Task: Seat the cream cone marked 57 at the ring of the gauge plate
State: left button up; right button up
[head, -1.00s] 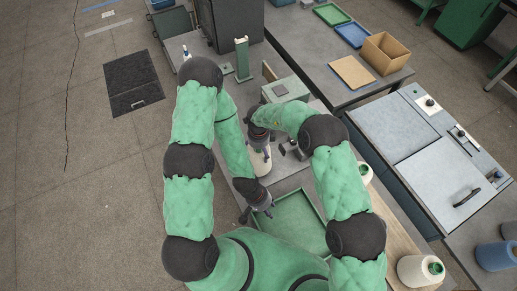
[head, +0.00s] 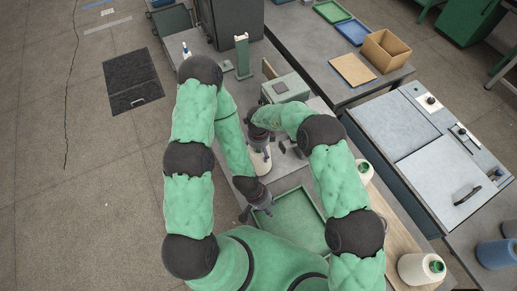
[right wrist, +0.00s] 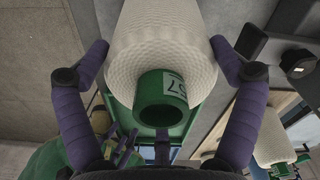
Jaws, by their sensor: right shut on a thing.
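The cream cone (right wrist: 165,35) fills the middle of the right wrist view. Its green tube end (right wrist: 158,100) faces the camera and bears a white label reading 57. My right gripper (right wrist: 160,62) is shut on this cone, with a purple finger on each side. In the head view the cone (head: 260,163) shows partly below my right gripper (head: 261,142), over the grey bench. The gauge plate and its ring cannot be made out; the cone and arm hide that spot. My left gripper (head: 258,212) looks open and empty over the near edge of the green tray.
The green tray (head: 300,212) lies just right of my left gripper. A pale green box (head: 287,88) and a green post (head: 243,55) stand behind the cone. Another cream cone (head: 420,268) stands at the lower right. Small dark parts (head: 290,148) sit right of the held cone.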

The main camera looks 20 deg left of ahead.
jog(key=o, duration=0.9)
jog(key=shift+o, duration=0.2)
notch_tip(320, 180, up, 12)
dwell(0.4)
